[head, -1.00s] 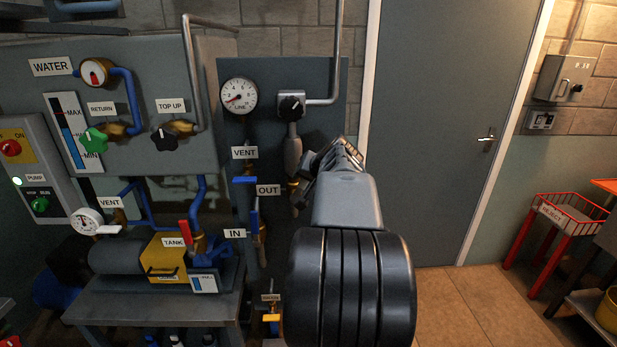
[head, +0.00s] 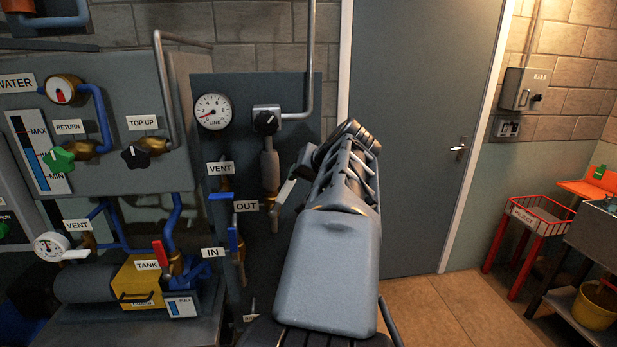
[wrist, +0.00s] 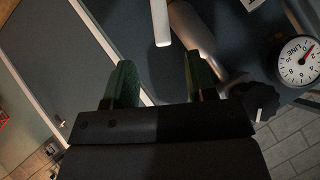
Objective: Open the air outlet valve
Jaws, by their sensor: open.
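The OUT label (head: 245,206) sits on the dark panel in the head view. Right of it, below the grey regulator column, is a brass outlet fitting (head: 272,201) with a pale lever (head: 285,191) slanting up to the right, partly hidden by my arm. The wrist view shows a pale lever (wrist: 160,22) at the top, beyond the fingertips and roughly in line with the space between them. My gripper (wrist: 162,78) is open and empty, its two green-lined fingers apart. In the head view my own arm largely hides the fingers.
The LINE gauge (head: 213,112) and black regulator knob (head: 267,122) are above. A blue VENT handle (head: 221,196) and blue IN handle (head: 233,240) are left of the outlet. The closed door (head: 420,130) and red REJECT basket (head: 535,217) stand right, with open floor between.

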